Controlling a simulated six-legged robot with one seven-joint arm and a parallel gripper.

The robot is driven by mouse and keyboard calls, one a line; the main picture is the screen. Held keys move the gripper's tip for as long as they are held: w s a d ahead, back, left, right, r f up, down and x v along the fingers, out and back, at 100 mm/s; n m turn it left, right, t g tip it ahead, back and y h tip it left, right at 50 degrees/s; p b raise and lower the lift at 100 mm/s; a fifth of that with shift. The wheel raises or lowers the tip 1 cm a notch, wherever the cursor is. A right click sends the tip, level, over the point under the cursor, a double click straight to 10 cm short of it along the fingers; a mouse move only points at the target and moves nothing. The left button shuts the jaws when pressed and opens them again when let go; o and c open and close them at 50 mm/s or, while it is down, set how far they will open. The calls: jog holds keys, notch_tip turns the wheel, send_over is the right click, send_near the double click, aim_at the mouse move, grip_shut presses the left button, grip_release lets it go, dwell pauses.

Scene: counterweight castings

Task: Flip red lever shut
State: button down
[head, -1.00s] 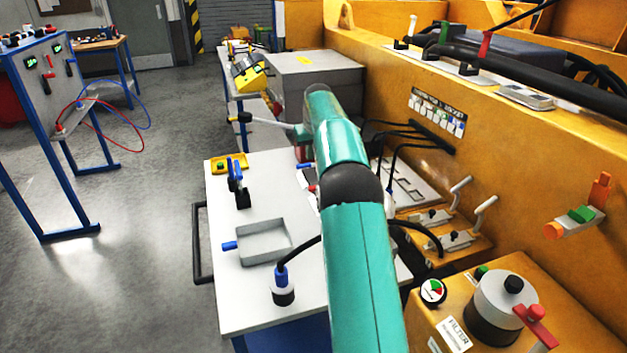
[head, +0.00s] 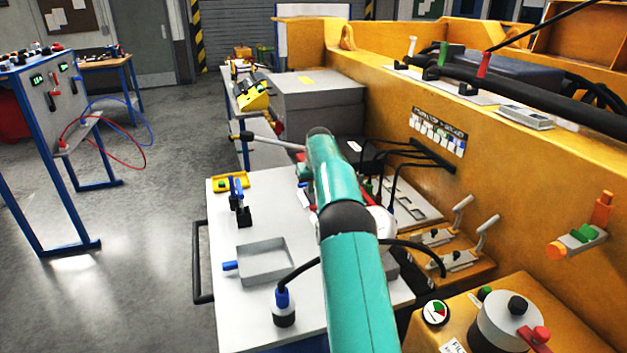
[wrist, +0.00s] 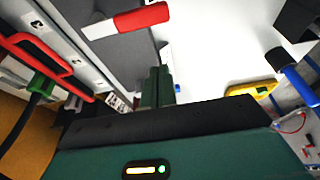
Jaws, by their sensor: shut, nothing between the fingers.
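In the wrist view a lever with a red grip (wrist: 141,18) and a pale grey arm lies across a dark grey surface, above and left of my fingers in the picture. My gripper (wrist: 160,84) has its dark green fingers together and empty, apart from that lever. In the head view my teal arm hides the gripper and most of what is near it. Other red handles show: an upright red one (head: 484,65) on the orange casting's ledge, beside an upright green one (head: 444,52), and one on the filter unit (head: 533,338). I cannot tell which is meant.
Black cables (head: 400,150) hang right of my arm. The orange casting (head: 540,150) walls the right. Open floor lies left.

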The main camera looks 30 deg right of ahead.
jog(key=x, duration=0.2)
jog(key=shift+f, duration=0.4)
jog(key=shift+s+a, duration=0.2)
jog(key=shift+s, duration=0.45)
jog(key=shift+s+a, duration=0.2)
jog(key=shift+s, duration=0.45)
jog(key=shift+s+a, duration=0.1)
jog(key=shift+s, duration=0.4)
